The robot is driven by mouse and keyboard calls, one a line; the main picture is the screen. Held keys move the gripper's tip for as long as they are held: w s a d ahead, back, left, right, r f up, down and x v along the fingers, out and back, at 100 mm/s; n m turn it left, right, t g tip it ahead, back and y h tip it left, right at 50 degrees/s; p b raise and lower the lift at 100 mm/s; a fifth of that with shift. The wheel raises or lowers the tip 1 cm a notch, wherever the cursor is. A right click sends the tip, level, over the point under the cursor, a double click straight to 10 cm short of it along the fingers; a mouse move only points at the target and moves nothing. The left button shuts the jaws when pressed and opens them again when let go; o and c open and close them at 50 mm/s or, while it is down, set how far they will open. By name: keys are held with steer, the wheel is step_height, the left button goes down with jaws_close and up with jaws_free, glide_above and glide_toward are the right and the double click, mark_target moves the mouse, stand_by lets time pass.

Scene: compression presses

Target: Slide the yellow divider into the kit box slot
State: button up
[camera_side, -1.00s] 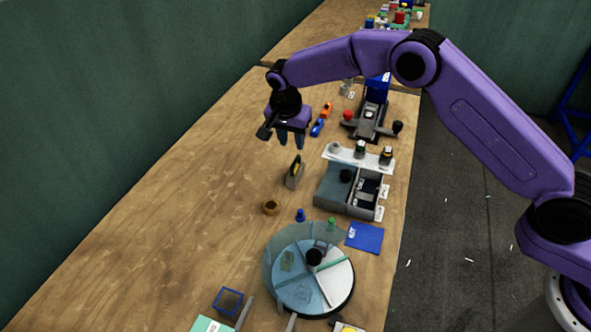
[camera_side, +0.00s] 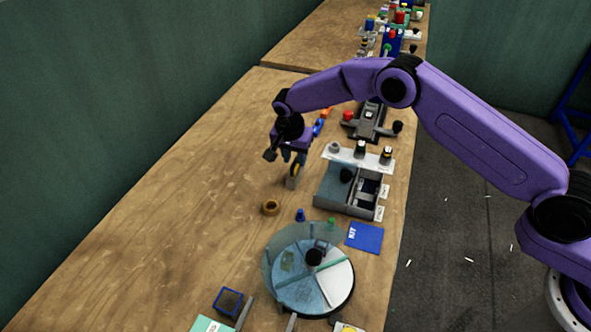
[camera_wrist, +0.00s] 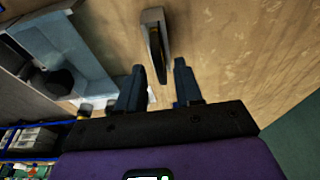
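The yellow divider (camera_side: 295,169) stands upright in a small grey holder (camera_side: 291,182) on the wooden table, partly hidden by my fingers in the side view. In the wrist view the divider (camera_wrist: 154,48) shows edge-on and dark in its holder (camera_wrist: 152,16). My gripper (camera_side: 294,157) is lowered right at the divider's top. In the wrist view my gripper (camera_wrist: 158,76) is open, its two fingertips apart on either side of the divider's line; contact cannot be told. A grey box with compartments (camera_side: 335,203), likely the kit box, stands to the right, a dark round knob in it.
A white rack (camera_side: 345,154) with several knobs stands behind the box. A brown ring (camera_side: 271,208), a blue peg (camera_side: 300,215) and a blue KIT card (camera_side: 365,238) lie nearer. A round turntable (camera_side: 335,287) stands in front. The table's left side is clear.

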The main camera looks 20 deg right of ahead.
mark_target(295, 161)
jaws_close()
steer(key=shift+r, duration=2.35)
stand_by(0.4)
step_height(295, 161, up, 4)
steer(key=shift+f, duration=0.1)
stand_by(0.7)
steer(key=s+d+r+m+g, duration=0.2)
steer(key=s+d+m+g, duration=0.2)
steer(key=s+d+m, duration=0.9)
steer(key=shift+d+m, duration=0.55)
steer(key=shift+m, duration=1.95)
